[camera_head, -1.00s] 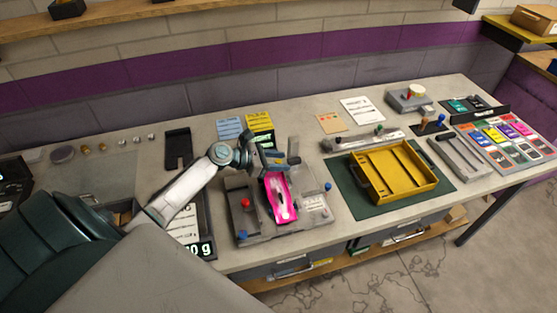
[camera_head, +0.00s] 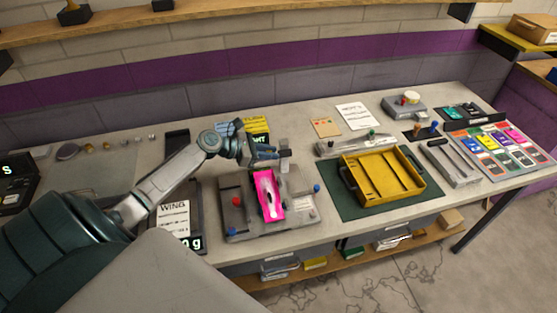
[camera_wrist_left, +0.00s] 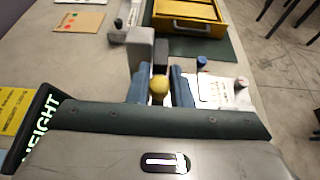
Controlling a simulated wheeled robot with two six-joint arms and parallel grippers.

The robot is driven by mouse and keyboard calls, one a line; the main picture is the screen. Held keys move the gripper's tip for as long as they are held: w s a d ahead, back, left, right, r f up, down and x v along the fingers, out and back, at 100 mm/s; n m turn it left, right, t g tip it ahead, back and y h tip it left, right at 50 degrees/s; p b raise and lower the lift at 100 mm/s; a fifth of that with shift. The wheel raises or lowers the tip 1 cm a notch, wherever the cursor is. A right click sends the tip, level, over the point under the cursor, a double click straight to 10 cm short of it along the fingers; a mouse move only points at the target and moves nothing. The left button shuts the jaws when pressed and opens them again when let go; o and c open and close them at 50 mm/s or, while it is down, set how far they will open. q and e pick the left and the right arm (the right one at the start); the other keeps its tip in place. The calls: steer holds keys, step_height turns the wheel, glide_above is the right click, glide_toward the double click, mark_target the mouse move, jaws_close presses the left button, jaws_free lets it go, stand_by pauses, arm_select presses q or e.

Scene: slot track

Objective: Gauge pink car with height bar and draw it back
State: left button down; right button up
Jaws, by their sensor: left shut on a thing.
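The pink car (camera_head: 268,195) with a white patch lies on a grey gauge fixture (camera_head: 245,236) in the head view, long side running away from me. My left gripper (camera_head: 266,155) is just beyond the car's far end, close above the fixture. In the left wrist view the gripper (camera_wrist_left: 160,88) is shut on a dark bar with a yellow knob (camera_wrist_left: 158,87), apparently the height bar; a grey block (camera_wrist_left: 140,47) stands just beyond it. The car is hidden in the wrist view. Whether the bar touches the car cannot be told. My right gripper is out of view.
A red knob (camera_head: 236,201) and a blue knob (camera_head: 317,188) stand on the fixture. A scale (camera_head: 178,222) is left of it. A yellow tray (camera_head: 382,177) on a green mat (camera_head: 350,205) is at right. A black sign reading HEIGHT (camera_wrist_left: 42,125) is near the gripper.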

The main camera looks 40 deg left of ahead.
arm_select(q)
steer(key=shift+w+r, duration=0.1)
steer(key=shift+r, duration=0.1)
steer(key=c, duration=1.6)
jaws_free()
steer(key=shift+r, duration=0.1)
steer(key=o, duration=0.3)
steer(key=shift+s+a, duration=0.25)
steer(key=shift+s, duration=0.1)
steer(key=b+v, duration=0.1)
steer(key=v, duration=0.9)
steer(key=shift+b, duration=0.35)
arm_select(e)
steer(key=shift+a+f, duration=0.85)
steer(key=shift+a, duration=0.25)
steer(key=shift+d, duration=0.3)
